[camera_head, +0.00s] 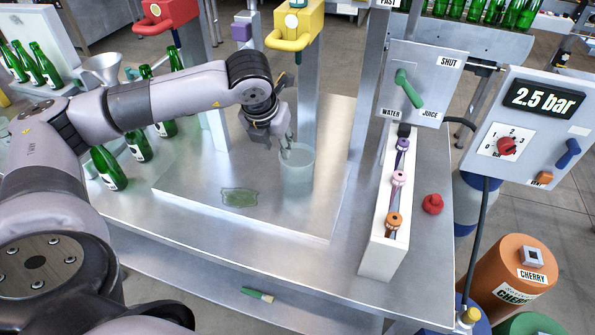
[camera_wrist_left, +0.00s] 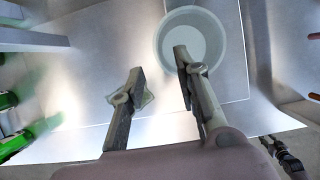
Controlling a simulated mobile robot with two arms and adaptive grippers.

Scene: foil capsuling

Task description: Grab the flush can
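A pale translucent can (camera_head: 297,172), taken as the flush can, stands upright on the raised steel plate (camera_head: 215,190). In the left wrist view the can (camera_wrist_left: 208,40) is seen from above, with its round mouth open. My left gripper (camera_head: 287,148) is at the can's upper left rim and points down. In the left wrist view its fingers (camera_wrist_left: 158,65) are apart with nothing held. One fingertip overlaps the can's mouth and the other is outside it to the left. I cannot tell whether the finger touches the rim.
A white rack (camera_head: 375,240) with coloured fittings stands right of the plate, beside a red knob (camera_head: 432,204). A green patch (camera_head: 239,198) lies on the plate. Green bottles (camera_head: 108,168) stand at left. A yellow fixture (camera_head: 296,25) hangs above. The plate's front is mostly clear.

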